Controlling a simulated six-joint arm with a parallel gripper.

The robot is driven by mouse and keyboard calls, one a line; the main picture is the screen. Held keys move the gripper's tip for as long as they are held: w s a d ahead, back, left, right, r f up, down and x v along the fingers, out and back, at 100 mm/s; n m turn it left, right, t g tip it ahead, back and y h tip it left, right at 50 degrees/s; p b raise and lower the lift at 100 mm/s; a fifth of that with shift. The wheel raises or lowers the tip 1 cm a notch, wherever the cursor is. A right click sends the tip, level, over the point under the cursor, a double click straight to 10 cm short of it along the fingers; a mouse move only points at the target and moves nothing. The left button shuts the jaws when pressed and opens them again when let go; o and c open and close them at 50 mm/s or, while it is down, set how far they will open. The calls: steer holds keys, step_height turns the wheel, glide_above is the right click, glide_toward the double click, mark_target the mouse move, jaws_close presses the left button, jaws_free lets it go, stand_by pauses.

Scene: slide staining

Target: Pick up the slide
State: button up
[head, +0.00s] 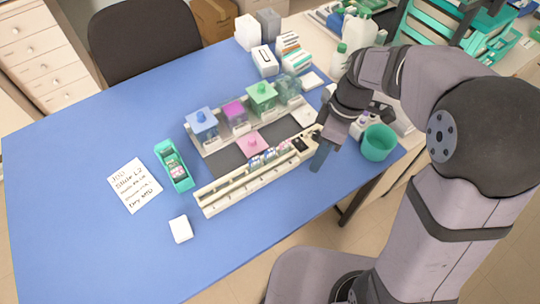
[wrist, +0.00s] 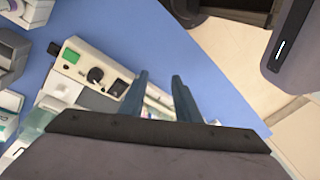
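A long cream rack (head: 225,195) lies across the middle of the blue table, with several small slide-like pieces (head: 268,158) with coloured ends in its right half. I cannot tell the slides apart at this size. My gripper (head: 321,158) is above the table beside the rack's right end, pointing down. In the wrist view my gripper (wrist: 160,95) has its two blue-grey fingers apart, with nothing clearly held between them. The rack's control end (wrist: 92,75), with a green button and black knob, shows left of the fingers. Part of the rack is hidden behind them.
Staining jars with blue (head: 202,124), purple (head: 235,115) and green (head: 262,97) contents stand behind the rack. A teal holder (head: 174,168), handwritten note (head: 134,186) and white block (head: 181,229) lie left. A teal cup (head: 378,143) stands right. The front table is clear.

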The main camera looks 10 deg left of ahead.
mark_target(270, 150)
steer(key=shift+w+a+n+g+y+p, duration=0.3)
steer(key=shift+a+n+p, duration=0.2)
steer(key=shift+a+n, duration=1.4)
steer(key=shift+w+a+n+g+y+p, duration=0.15)
steer(key=shift+w+a+n+g+p, duration=0.3)
steer(key=shift+a+n, duration=1.5)
steer(key=shift+w+a+n+g+y+p, duration=0.2)
steer(key=shift+a+n+p, duration=0.4)
steer(key=shift+a+n, duration=1.3)
steer(key=shift+w+p+x, duration=0.15)
steer(key=shift+p+x, duration=0.25)
steer(key=shift+x, duration=0.6)
steer(key=shift+w+p+x, duration=0.1)
steer(key=shift+p+x, duration=0.3)
steer(key=shift+x, duration=0.65)
jaws_close()
